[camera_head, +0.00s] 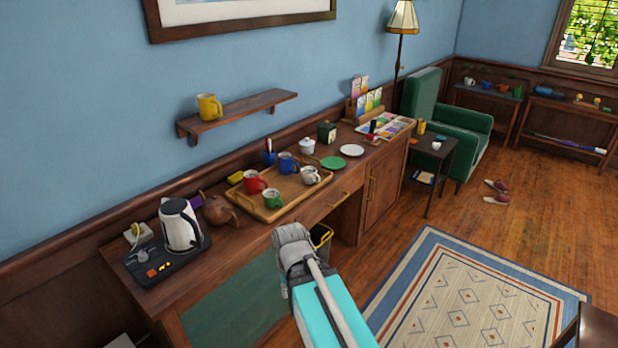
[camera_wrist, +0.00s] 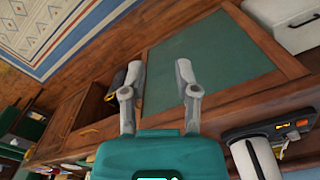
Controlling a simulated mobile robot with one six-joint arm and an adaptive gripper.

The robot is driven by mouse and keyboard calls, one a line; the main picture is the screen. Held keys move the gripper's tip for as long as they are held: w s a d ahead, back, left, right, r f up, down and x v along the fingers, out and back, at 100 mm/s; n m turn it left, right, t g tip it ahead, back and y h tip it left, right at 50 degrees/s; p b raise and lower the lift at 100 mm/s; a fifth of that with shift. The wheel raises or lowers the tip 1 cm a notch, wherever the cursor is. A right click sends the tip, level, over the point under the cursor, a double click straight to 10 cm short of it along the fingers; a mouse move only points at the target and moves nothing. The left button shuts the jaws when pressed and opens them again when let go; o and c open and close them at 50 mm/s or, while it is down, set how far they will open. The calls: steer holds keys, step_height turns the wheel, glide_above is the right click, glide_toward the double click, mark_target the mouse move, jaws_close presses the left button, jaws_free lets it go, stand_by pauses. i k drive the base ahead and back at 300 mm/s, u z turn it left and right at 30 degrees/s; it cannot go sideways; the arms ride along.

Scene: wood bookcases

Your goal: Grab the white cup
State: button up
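A white cup (camera_head: 310,175) stands on a wooden tray (camera_head: 268,213) on the sideboard, at the tray's right end. A red cup (camera_head: 254,181), a blue cup (camera_head: 288,162) and a green cup (camera_head: 272,198) share the tray. Another small white cup (camera_head: 436,144) stands on the dark side table. My gripper (camera_wrist: 155,80) is open and empty in the wrist view, its two fingers apart in front of the sideboard's green panel. No white cup shows in the wrist view.
A white kettle (camera_head: 180,225) and brown teapot (camera_head: 218,210) stand left of the tray. A white lidded pot (camera_head: 307,146), green plate (camera_head: 333,163) and white plate (camera_head: 351,150) lie behind and right. A wall shelf (camera_head: 240,113) overhangs the back. Open floor lies right.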

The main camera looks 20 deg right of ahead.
mark_target(309, 175)
steer(key=k, duration=0.65)
steer(key=z, duration=0.35)
steer(key=i, duration=0.6)
steer(key=z, duration=0.65)
steer(key=i, duration=1.25)
steer(key=u, duration=0.8)
